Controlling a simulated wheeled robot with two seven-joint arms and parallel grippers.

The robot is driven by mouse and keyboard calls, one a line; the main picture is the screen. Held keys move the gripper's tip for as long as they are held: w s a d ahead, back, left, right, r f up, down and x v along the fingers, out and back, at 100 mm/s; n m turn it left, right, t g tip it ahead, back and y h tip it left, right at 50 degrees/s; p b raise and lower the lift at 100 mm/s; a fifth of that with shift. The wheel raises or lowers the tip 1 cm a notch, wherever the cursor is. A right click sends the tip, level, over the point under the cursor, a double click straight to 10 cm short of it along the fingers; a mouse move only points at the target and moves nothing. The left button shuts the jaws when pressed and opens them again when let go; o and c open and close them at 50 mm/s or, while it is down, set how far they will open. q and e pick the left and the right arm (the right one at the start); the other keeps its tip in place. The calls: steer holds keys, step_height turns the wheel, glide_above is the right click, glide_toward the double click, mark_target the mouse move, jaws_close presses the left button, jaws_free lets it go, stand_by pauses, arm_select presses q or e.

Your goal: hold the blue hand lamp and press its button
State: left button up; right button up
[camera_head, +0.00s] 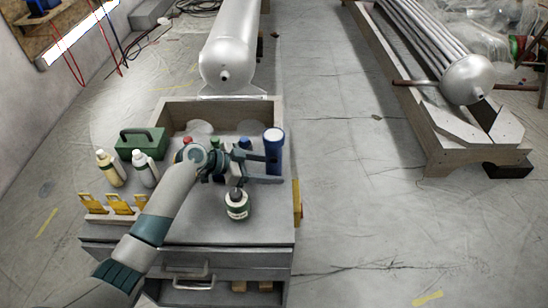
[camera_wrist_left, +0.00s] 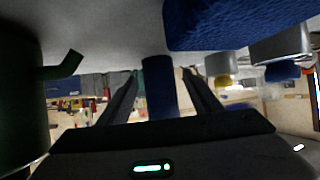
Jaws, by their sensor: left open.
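The blue hand lamp (camera_head: 274,153) stands upright at the right side of the workbench top in the head view, with a pale round top end. My left gripper (camera_head: 262,168) reaches it from the left, with its fingers level with the lamp's body. In the left wrist view a blue upright shape, which looks like the lamp (camera_wrist_left: 158,88), shows between the two spread fingers of my left gripper (camera_wrist_left: 160,76). The gripper is open, and I cannot tell whether a finger touches the lamp. The lamp's button cannot be made out. My right gripper is not in view.
A large blue object (camera_wrist_left: 235,22) fills the wrist view's upper right.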

arm_select(q)
steer(key=shift+d, duration=0.15)
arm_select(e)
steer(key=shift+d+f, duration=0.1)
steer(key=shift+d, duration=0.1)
arm_select(q)
steer(key=shift+c, duration=0.2)
steer(key=c, duration=1.1)
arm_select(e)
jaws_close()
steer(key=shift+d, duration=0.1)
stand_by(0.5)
